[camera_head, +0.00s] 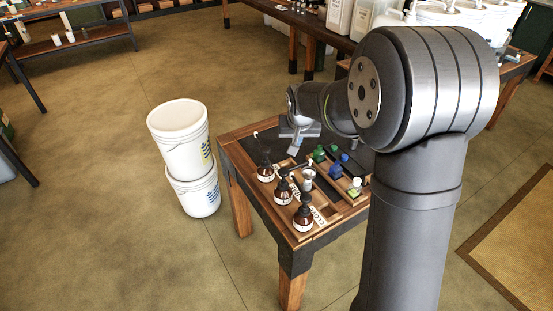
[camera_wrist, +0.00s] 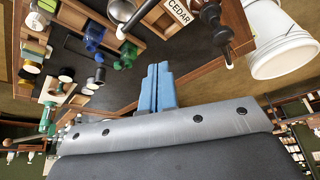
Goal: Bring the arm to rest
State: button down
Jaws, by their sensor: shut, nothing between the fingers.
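My gripper (camera_head: 296,148) hangs over the dark far part of the small wooden table (camera_head: 230,152), at the end of my folded arm. In the wrist view its blue fingers (camera_wrist: 157,88) lie together, shut and empty. They appear clear of the objects on the table. My large arm joint and upright link cover the table's right side in the head view.
Brown pump bottles (camera_head: 283,192) stand along the table's front left edge. Stacked white buckets (camera_head: 180,135) stand left of the table. Floor is open farther left.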

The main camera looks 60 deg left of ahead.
dwell(0.3)
notch_tip(320, 180, down, 7)
jog(key=d, duration=0.1)
dwell(0.5)
jog(key=shift+w+r, duration=0.1)
